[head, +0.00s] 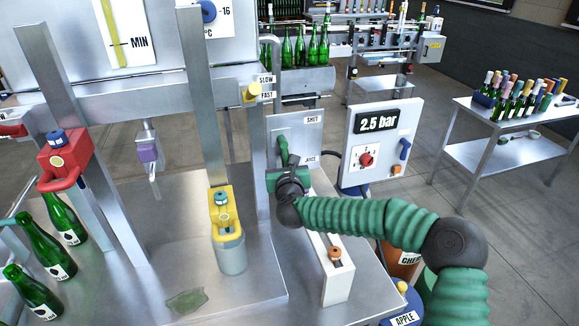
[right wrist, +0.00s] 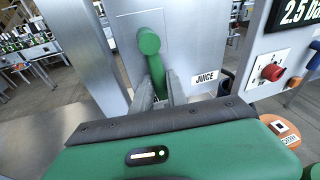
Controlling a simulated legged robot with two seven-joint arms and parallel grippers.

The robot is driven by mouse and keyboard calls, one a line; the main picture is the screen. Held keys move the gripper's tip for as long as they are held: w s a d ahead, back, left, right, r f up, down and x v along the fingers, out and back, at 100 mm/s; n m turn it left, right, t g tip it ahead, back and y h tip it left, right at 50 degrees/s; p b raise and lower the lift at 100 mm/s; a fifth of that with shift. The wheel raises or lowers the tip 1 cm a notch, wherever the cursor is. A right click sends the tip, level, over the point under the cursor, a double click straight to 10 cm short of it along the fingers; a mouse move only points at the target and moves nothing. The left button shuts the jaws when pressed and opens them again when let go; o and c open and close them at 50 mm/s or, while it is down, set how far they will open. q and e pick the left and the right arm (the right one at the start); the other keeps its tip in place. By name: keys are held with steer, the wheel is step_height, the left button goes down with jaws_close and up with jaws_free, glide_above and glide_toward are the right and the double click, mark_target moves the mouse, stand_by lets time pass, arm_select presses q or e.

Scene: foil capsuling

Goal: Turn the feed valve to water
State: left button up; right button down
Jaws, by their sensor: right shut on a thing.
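The feed valve is a green lever (head: 282,146) on a grey upright panel (head: 296,128). In the right wrist view the lever (right wrist: 149,46) hangs from its round pivot and points down, slightly to the right. A JUICE label (right wrist: 206,77) is to the right of its lower end; another label (head: 312,119), apparently SHUT, is at the panel's upper right. No water label is readable. My right gripper (head: 284,166) is shut on the lever's lower part, its two grey fingers (right wrist: 160,92) on either side. My left gripper is not in view.
A pressure box (head: 378,140) reading 2.5 bar, with a red knob, stands right of the panel. A steel post (head: 204,100) and a yellow-topped device (head: 228,232) are left of my right arm. Green bottles (head: 42,245) stand at the left. A white rail (head: 337,282) lies below the arm.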

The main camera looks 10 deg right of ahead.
steer(key=shift+a+r+m, duration=0.2)
steer(key=shift+r+m, duration=0.3)
steer(key=c, duration=1.3)
jaws_free()
steer(key=shift+a+f, duration=0.1)
steer(key=shift+f, duration=0.15)
steer(key=shift+b, duration=0.3)
